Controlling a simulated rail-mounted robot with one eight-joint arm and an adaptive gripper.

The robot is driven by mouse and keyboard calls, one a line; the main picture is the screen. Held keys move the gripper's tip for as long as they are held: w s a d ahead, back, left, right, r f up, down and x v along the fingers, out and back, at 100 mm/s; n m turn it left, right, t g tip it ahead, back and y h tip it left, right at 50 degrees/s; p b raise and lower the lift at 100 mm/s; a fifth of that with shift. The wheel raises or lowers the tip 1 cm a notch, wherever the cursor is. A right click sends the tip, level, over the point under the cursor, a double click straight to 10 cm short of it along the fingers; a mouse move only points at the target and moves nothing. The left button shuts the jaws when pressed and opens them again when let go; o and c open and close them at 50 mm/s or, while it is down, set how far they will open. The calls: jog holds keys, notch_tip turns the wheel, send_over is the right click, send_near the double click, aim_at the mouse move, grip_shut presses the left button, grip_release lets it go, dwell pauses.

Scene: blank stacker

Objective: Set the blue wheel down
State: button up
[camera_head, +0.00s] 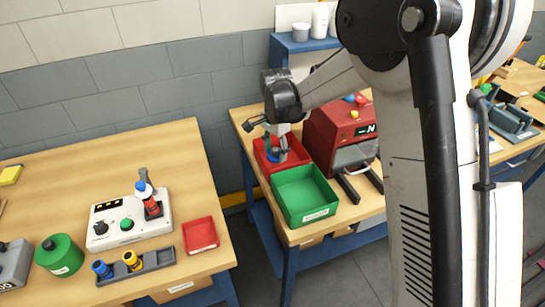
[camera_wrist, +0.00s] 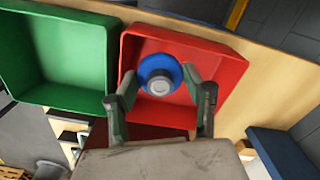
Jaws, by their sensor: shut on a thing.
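The blue wheel (camera_wrist: 154,66) has a grey hub and sits between the fingertips of my gripper (camera_wrist: 158,82), in the wrist view. The fingers are shut on its two sides. The wheel is over the red tray (camera_wrist: 215,60), within its rim in this view. In the head view my gripper (camera_head: 279,149) points down into the red tray (camera_head: 262,146), and the blue wheel (camera_head: 274,155) shows low between its walls. I cannot tell whether the wheel touches the tray floor.
An empty green tray (camera_head: 304,189) stands beside the red tray, nearer the front. A red machine (camera_head: 340,133) is close on the right. A left table bears a control box (camera_head: 129,220), a small red tray (camera_head: 200,235) and a green canister (camera_head: 62,256).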

aim_at(272, 164)
jog(key=w+f, duration=0.1)
jog(key=w+a, duration=0.1)
jog(key=shift+w+f, duration=0.4)
jog(key=shift+f+p, duration=0.45)
jog(key=shift+f, duration=1.55)
jog(key=shift+f, duration=0.15)
jog(key=o, duration=1.2)
notch_tip(272, 164, up, 12)
jog(key=shift+r+b, duration=0.25)
jog(key=shift+b, duration=0.2)
